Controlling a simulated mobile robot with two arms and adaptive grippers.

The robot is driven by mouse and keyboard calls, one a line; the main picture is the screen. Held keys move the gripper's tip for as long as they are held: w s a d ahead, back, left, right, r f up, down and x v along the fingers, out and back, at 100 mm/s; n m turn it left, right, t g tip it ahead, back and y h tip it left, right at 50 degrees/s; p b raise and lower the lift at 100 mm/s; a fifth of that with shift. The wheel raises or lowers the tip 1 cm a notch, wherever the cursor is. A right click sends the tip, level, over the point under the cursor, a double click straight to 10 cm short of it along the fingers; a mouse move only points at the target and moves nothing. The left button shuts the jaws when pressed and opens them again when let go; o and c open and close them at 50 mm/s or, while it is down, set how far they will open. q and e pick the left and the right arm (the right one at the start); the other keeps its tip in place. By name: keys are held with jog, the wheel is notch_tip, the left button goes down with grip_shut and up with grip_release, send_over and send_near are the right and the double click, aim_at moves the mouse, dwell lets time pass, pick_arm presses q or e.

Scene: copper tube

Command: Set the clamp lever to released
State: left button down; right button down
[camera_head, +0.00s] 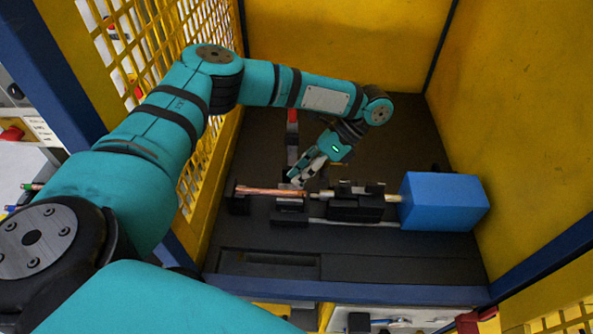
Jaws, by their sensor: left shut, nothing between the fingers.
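What looks like the clamp lever (292,117) has a red tip on a dark stem and stands up just behind and left of my left gripper. Its lower end is partly hidden by the gripper. My left gripper (296,179) points down and left, its fingers shut and empty, close to the lever's stem and above the clamp. I cannot tell whether it touches either. A copper tube (262,191) lies level through the dark clamp block (290,207). My right gripper is not in view.
A dark fixture (357,207) and a blue box (441,202) stand right of the clamp on the black bench (410,243). Yellow walls (346,40) close the back and right, and a yellow mesh (196,165) the left. The front of the bench is mostly clear.

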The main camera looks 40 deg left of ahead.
pick_arm(q)
jog(key=s+f+t, duration=0.1)
jog(key=f, duration=0.4)
jog(key=s+d+f+n+t+y+b, duration=0.1)
jog(key=f, duration=0.4)
jog(key=s+d+f+t+b, duration=0.1)
jog(key=f, duration=0.4)
jog(key=shift+d+f+n+t+y, duration=0.1)
jog(key=shift+f+n+t+y, duration=0.2)
jog(key=shift+f+n+y, duration=0.1)
jog(key=shift+w+d+f+b, duration=0.1)
jog(key=shift+w+f+b, duration=0.05)
jog(key=shift+f+b, duration=0.45)
